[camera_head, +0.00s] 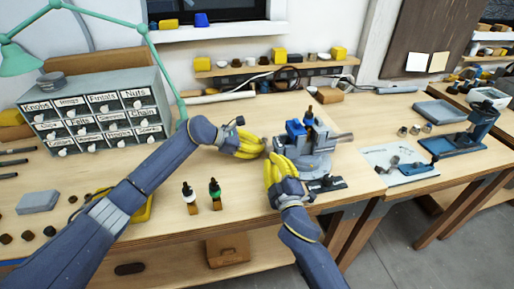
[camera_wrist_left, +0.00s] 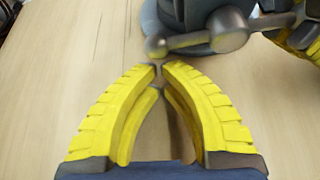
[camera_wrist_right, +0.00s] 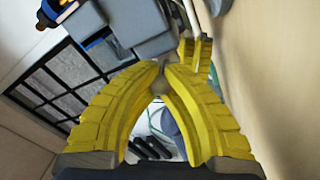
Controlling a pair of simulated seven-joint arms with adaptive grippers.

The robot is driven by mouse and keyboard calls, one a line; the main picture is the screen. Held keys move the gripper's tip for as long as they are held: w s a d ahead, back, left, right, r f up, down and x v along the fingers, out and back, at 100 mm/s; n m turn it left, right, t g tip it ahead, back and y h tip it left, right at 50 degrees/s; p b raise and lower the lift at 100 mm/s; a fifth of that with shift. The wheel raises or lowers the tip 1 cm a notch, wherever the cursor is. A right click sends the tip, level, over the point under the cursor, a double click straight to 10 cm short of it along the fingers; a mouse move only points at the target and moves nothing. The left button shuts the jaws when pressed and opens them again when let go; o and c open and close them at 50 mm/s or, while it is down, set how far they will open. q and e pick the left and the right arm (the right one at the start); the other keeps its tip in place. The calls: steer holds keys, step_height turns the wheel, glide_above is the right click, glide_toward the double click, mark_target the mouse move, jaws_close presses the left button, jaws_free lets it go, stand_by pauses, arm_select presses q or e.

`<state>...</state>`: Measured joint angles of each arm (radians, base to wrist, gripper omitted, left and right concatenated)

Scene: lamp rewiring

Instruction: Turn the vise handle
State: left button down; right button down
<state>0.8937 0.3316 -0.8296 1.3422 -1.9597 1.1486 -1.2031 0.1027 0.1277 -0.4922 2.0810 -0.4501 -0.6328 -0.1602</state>
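The blue-grey vise (camera_head: 312,150) stands on the bench. Its grey bar handle (camera_wrist_left: 195,41) crosses a round hub in the left wrist view, with a ball at its left end. My left gripper (camera_head: 262,146) has its fingertips together just short of that ball; in its wrist view the tips (camera_wrist_left: 161,70) show nothing clear between them. My right gripper (camera_head: 269,163) is in front of the vise, at the handle's other end. In its wrist view the tips (camera_wrist_right: 161,70) close around a small rounded grey-brown piece, which looks like the handle's end. The fingers partly hide it.
A labelled drawer cabinet (camera_head: 95,112) is at the left. A white sheet with small parts (camera_head: 400,160) and a blue press (camera_head: 470,135) are at the right. Bare bench lies around the bottles.

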steer(key=shift+s+a, duration=0.1)
arm_select(q)
steer(key=shift+r, duration=0.6)
arm_select(e)
steer(key=c, duration=1.3)
jaws_free()
steer(key=shift+o, duration=0.2)
steer(key=shift+s, duration=0.1)
